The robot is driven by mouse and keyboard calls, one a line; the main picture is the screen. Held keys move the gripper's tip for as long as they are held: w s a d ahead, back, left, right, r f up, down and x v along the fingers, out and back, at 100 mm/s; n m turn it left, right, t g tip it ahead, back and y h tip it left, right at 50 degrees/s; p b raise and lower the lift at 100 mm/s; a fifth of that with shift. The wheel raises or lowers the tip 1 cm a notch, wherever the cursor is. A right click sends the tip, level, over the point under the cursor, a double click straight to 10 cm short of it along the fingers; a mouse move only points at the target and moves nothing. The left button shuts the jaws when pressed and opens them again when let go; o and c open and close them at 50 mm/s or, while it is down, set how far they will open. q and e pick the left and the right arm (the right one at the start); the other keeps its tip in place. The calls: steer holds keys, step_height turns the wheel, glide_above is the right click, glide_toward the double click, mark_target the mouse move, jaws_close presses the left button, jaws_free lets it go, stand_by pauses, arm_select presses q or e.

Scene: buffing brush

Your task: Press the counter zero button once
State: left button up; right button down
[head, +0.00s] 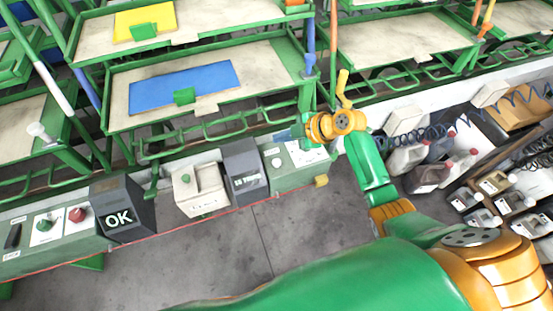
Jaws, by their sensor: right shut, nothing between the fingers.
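My right gripper (282,135) is over the right end of the control bench, its grey fingers shut and empty, pointing left. Close below the fingers is a green control box (292,179) with a pale top panel (308,156) and a small white round button (276,162). I cannot read a label that names the counter zero button, and I cannot tell whether the fingers touch the box. A dark display box (244,172) with white lettering stands just left of it. My left gripper is out of view.
Left along the bench are a pale box with a green button (201,190), a dark OK box (118,208) and a red button (77,214). Green racks with trays (120,92) stand behind. Jugs (430,175) and small boxes fill the right. The floor in front is clear.

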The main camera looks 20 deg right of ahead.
mark_target(281, 163)
stand_by(0.3)
step_height(281, 163, down, 9)
steer(key=b, duration=0.8)
stand_by(1.6)
steer(key=shift+f+b, duration=0.35)
steer(key=shift+f+b, duration=0.45)
stand_by(0.5)
stand_by(0.3)
steer(key=shift+r+p, duration=0.8)
steer(key=shift+r, duration=0.1)
